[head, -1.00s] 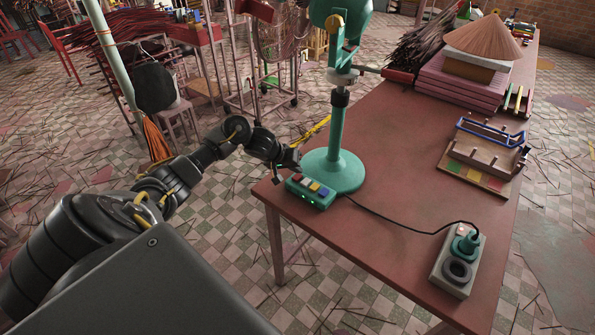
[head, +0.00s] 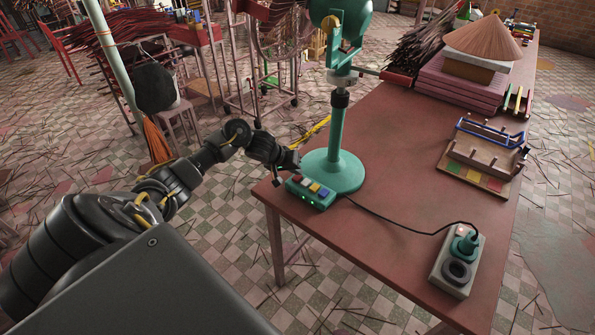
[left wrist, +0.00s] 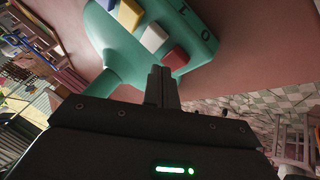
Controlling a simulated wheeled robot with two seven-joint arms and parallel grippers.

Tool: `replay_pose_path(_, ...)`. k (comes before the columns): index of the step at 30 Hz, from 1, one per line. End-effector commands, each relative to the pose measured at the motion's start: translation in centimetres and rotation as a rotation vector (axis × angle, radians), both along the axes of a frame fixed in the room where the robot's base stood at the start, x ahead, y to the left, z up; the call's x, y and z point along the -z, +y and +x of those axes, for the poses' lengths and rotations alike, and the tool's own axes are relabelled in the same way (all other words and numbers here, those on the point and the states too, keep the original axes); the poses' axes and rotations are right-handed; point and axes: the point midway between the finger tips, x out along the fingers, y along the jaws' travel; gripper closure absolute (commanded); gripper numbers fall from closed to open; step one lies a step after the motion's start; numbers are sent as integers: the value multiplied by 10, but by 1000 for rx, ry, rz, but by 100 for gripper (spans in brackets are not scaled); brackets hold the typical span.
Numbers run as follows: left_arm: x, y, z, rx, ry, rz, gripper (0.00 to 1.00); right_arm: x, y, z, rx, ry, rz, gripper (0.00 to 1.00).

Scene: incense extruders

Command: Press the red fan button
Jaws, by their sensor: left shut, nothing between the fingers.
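The teal fan (head: 333,170) stands on its round base near the table's left corner. Its button panel (head: 311,196) sits at the front of the base. The red button (head: 297,178) is at the panel's left end; in the left wrist view the red button (left wrist: 175,58) is beside white and yellow ones. My left gripper (head: 292,165) is shut and empty at the panel's left end. In the left wrist view its fingertips (left wrist: 159,72) are just short of the red button; contact cannot be told. My right gripper is not in view.
The reddish table (head: 390,150) carries a power strip (head: 457,262) with the fan's black cord, a wooden rack (head: 486,160), and pink stacked boxes (head: 462,83) under a conical hat. The table's middle is clear.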

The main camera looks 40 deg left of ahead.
Motion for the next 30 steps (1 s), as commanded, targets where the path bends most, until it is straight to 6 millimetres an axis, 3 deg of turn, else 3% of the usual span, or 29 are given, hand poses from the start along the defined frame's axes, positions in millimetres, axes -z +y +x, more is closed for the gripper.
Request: replay_pose_path(30,9,0,0,0,0,1,100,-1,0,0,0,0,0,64)
